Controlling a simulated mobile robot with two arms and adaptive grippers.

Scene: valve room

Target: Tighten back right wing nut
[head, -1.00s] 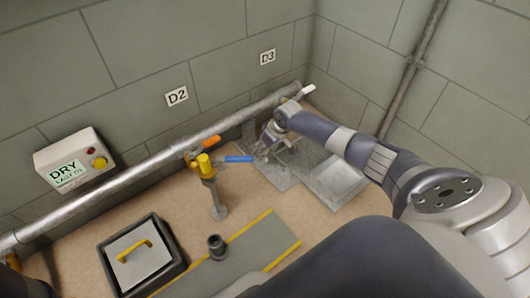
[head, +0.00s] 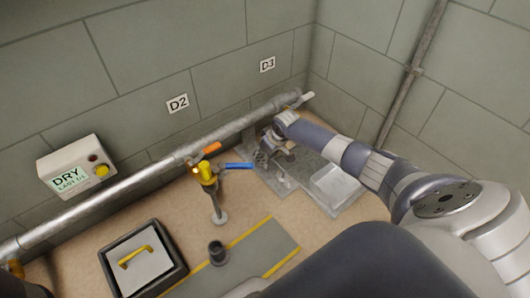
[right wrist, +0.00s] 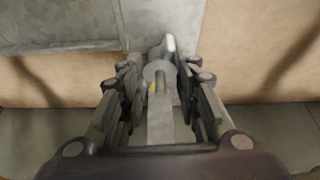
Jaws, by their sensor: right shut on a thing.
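My right gripper (head: 268,152) is over the grey metal plate (head: 283,181) by the wall corner, pointing down. In the right wrist view, its two dark fingers (right wrist: 160,88) are on either side of a small grey metal part (right wrist: 160,76) with an upright tab, which looks like the wing nut. The gripper is shut on this part. The fingers hide much of it in the head view, and whether it turns cannot be told. Other wing nuts are too small to make out.
A pale grey box (head: 336,184) stands right of the gripper. A blue lever (head: 238,166) and a yellow post (head: 207,176) are to its left. A metal pipe (head: 130,177) runs along the wall. A tray with a yellow-handled lid (head: 141,270) is at front left.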

